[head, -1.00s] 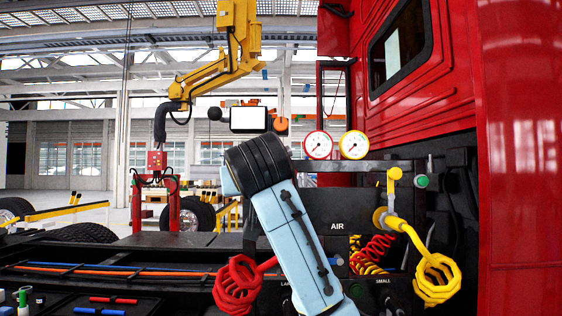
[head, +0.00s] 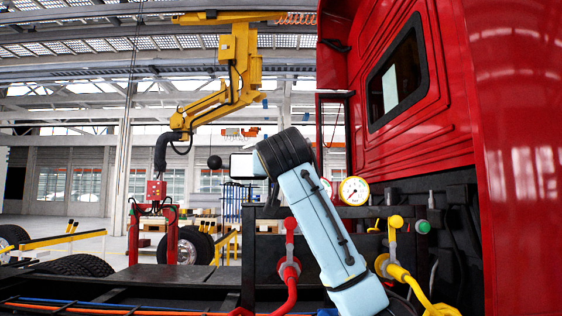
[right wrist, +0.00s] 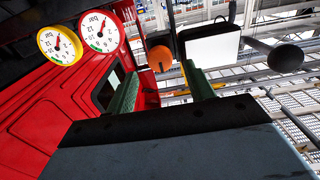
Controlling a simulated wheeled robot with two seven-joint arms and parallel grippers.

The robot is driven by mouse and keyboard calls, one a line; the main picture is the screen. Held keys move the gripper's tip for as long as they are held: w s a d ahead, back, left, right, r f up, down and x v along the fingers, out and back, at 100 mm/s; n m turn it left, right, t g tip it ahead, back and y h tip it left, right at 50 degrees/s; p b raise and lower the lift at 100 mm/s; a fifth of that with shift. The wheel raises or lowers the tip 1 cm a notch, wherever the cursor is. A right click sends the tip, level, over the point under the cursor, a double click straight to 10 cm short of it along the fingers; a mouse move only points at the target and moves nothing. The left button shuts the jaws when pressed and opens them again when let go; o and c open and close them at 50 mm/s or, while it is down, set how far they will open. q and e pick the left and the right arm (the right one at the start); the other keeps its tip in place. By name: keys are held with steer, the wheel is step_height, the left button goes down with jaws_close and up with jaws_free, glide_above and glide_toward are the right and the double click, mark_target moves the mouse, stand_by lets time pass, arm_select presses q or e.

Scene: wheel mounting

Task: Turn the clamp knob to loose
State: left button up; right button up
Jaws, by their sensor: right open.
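An orange round knob (right wrist: 160,58), likely the clamp knob, shows in the right wrist view beside a screen. My right gripper (right wrist: 159,70) has its two green fingers apart, with the knob framed between their tips. I cannot tell how far the knob is beyond the tips, and no contact shows. In the head view my light blue right arm covers the area right of the screen, hiding the knob and my right gripper. My left gripper is in neither current view.
A white screen (head: 242,166) and a black ball (head: 214,162) stand left of my arm. A yellow-rimmed gauge (head: 354,190) and a partly hidden red one are to the right. Red and yellow air couplings (head: 395,265) sit below. The red truck cab (head: 430,130) blocks the right side.

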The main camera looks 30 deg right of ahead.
steer(key=shift+p+x, duration=0.45)
steer(key=shift+x, duration=1.05)
steer(key=c, duration=0.9)
